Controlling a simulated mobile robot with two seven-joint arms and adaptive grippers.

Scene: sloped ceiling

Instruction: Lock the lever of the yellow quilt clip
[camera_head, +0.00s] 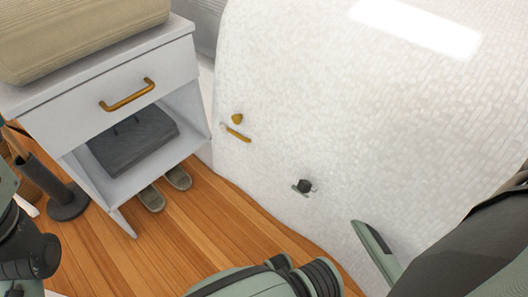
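The yellow quilt clip (237,119) is on the near side of a white, textured quilt (350,110), in the upper middle of the head view. It shows as a small rounded yellow knob. A thin yellow bar (238,133) sits just below it, slanting down to the right; whether this is its lever, and whether the lever is locked, I cannot tell. A dark clip-like piece (304,186) with a small grey bar is lower and further right on the quilt. Parts of my arms show along the left, bottom and right edges.
A white nightstand (195,95) with a yellow handle (128,95) stands left of the quilt, with a beige cushion-like block (80,30) on top and a dark folded item (130,140) on its shelf. Slippers (178,178) lie beside it. Wooden floor (190,235) is open in front.

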